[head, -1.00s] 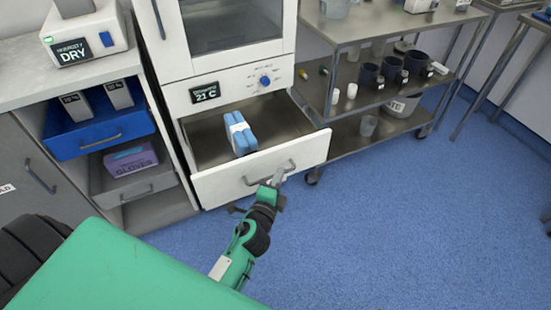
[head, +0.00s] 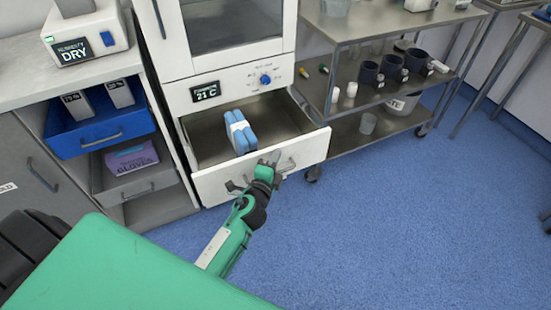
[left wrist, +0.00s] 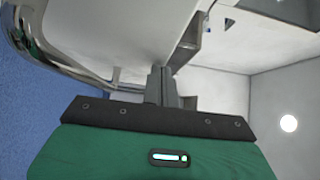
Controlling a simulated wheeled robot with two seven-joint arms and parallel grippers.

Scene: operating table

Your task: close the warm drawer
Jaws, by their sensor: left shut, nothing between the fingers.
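The warm drawer (head: 313,152) is a white-fronted drawer under the white cabinet with the 21 °C display (head: 206,91). It stands pulled out, with a bundle of blue packs (head: 240,131) inside. Its bar handle (head: 287,167) is partly hidden by my left gripper (head: 273,160). My left gripper is shut and empty, with its tips in front of the drawer front near the handle. In the left wrist view the closed fingers (left wrist: 160,84) point at a pale surface; contact is hard to tell. My right gripper is not in view.
An open blue drawer (head: 97,137) with boxes and a grey drawer (head: 141,183) with a glove box stand at left. A steel trolley (head: 398,107) with cups stands close on the right. Blue floor (head: 400,230) is clear in front.

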